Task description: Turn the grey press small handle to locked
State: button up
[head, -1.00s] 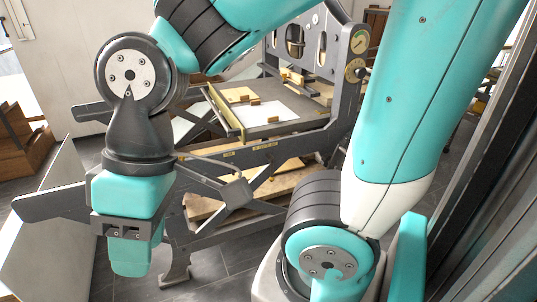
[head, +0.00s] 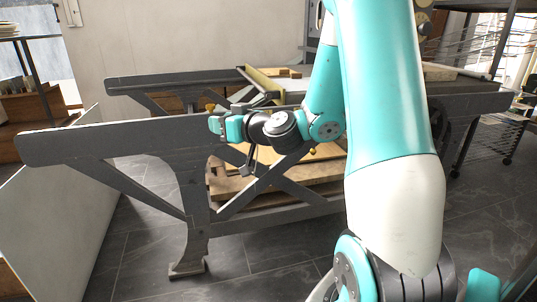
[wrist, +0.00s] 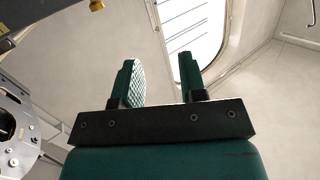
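The grey press (head: 110,135) stands across the head view, with long side rails, crossed braces and splayed legs. Its upright is mostly hidden behind my arm. Brass round plates (head: 424,24) show at the arm's right edge; I cannot make out the small handle or its setting. My gripper (head: 214,124) points left in front of the press, well left of those plates. In the wrist view my gripper (wrist: 160,78) has its two green fingers apart with nothing between them. A grey metal plate with round holes (wrist: 18,135) shows at that view's lower left.
A pale panel (head: 55,215) leans at the left, near wooden boxes (head: 40,105). A wire rack (head: 490,135) stands at the right. Boards (head: 290,185) lie on the press's lower shelf. The tiled floor (head: 140,255) at front left is clear.

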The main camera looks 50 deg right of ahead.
jog(key=s+d+f+m+g+h+b, duration=0.1)
jog(key=s+d+f+m+h+b, duration=0.3)
jog(key=d, duration=0.5)
jog(key=s+d+f+m+h+b, duration=0.1)
jog(key=d+f+m+h+b, duration=0.1)
jog(key=d+f+h, duration=0.5)
jog(key=shift+y, duration=0.3)
jog(key=shift+s+d+p+x, duration=0.1)
jog(key=shift+d+p+x, duration=0.05)
jog(key=shift+p+x, duration=2.95)
jog(key=shift+s+d+p+x, duration=0.1)
jog(key=shift+d+p+x, duration=0.05)
jog(key=shift+p+x, duration=3)
jog(key=shift+s+d+p+x, duration=0.1)
jog(key=shift+d+p+x, duration=0.05)
jog(key=shift+p+x, duration=2.95)
jog(key=shift+s+a+r+p, duration=0.1)
jog(key=shift+s+a+p, duration=0.15)
jog(key=shift+s+p, duration=0.15)
grip_shut()
